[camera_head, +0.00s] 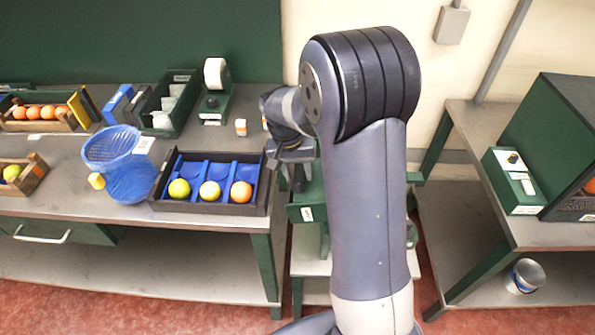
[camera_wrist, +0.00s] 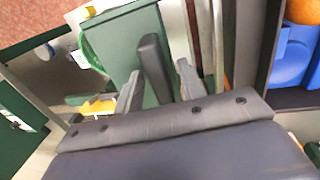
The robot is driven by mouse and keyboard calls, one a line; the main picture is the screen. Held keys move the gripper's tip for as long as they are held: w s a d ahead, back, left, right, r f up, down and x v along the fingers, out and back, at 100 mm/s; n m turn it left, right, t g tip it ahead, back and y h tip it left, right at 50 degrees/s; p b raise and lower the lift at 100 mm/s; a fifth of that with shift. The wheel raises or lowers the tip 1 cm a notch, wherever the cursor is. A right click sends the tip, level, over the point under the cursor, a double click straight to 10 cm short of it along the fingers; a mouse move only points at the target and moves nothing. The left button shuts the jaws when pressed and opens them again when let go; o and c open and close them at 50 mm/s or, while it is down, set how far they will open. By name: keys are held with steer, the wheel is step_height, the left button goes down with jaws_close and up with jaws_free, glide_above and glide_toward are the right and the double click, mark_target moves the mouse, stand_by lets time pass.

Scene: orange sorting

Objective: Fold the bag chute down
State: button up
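A green box-like part with a white label stands in the gap between the two benches, partly behind my arm; I take it for the bag chute (camera_head: 300,213). In the wrist view its green panel (camera_wrist: 122,38) fills the upper middle, next to a green curved rim (camera_wrist: 93,50). My gripper (camera_head: 296,178) is just above it, pointing down. In the wrist view my gripper (camera_wrist: 158,85) has its two grey fingers apart. A dark bar (camera_wrist: 153,60) shows between them; I cannot tell whether they touch it or what it belongs to.
Left of my gripper, a dark tray (camera_head: 165,205) with blue compartments holds three fruits. A right bench (camera_head: 465,185) carries a green box (camera_head: 512,185). A can (camera_head: 525,276) is on its lower shelf.

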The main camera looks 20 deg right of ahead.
steer(key=shift+f, duration=0.25)
jaws_close()
stand_by(0.5)
